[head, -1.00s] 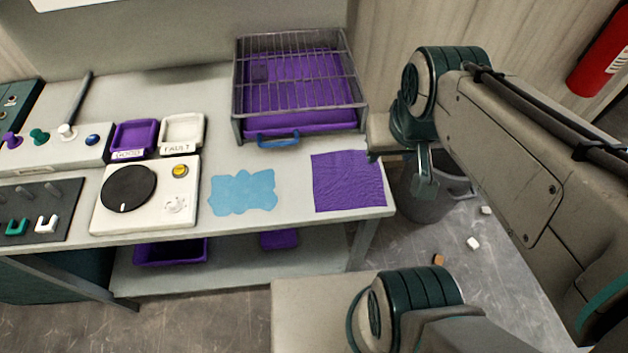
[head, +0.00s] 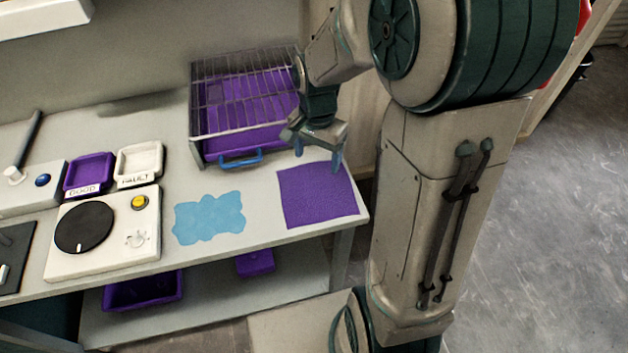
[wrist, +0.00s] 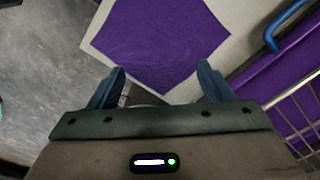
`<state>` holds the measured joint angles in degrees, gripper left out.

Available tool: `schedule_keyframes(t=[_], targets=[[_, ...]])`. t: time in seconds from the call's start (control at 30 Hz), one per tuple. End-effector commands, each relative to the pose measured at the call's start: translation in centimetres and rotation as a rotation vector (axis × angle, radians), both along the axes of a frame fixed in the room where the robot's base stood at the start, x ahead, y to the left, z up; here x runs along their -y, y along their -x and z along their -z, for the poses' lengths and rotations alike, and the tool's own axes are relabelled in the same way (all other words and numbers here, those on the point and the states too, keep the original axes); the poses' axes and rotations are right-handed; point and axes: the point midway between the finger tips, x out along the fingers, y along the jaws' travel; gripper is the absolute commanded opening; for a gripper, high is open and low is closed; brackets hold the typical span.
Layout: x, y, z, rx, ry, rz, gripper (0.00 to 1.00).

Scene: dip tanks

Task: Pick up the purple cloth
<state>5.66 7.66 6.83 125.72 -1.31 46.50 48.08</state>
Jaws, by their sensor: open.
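The purple cloth (head: 317,196) lies flat on the right end of the bench top, close to its front right corner. In the wrist view the cloth (wrist: 155,45) is spread ahead of my gripper (wrist: 165,80), partly between the line of its two fingers. My gripper (head: 318,160) is open and empty, with its blue fingertips pointing down above the cloth's back edge. I see a gap between the fingers and the cloth, but its height is hard to tell.
A light blue cloth-like sheet (head: 209,218) lies left of the purple cloth. A purple tray with a wire rack (head: 240,90) and blue handle (head: 240,159) stands behind. A white device with a black dial (head: 83,228) and two small trays, GOOD (head: 89,174) and FAULT (head: 139,164), are farther left.

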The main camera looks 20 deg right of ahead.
Motion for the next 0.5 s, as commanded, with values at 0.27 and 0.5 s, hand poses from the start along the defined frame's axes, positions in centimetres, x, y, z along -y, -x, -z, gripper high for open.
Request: schedule_keyframes(t=[0.27,0.5], targets=[[0.0,-0.1,1.7,-0.005,-0.001,0.011,0.73],[0.1,-0.1,4.9,-0.004,0.000,0.011,0.73]])
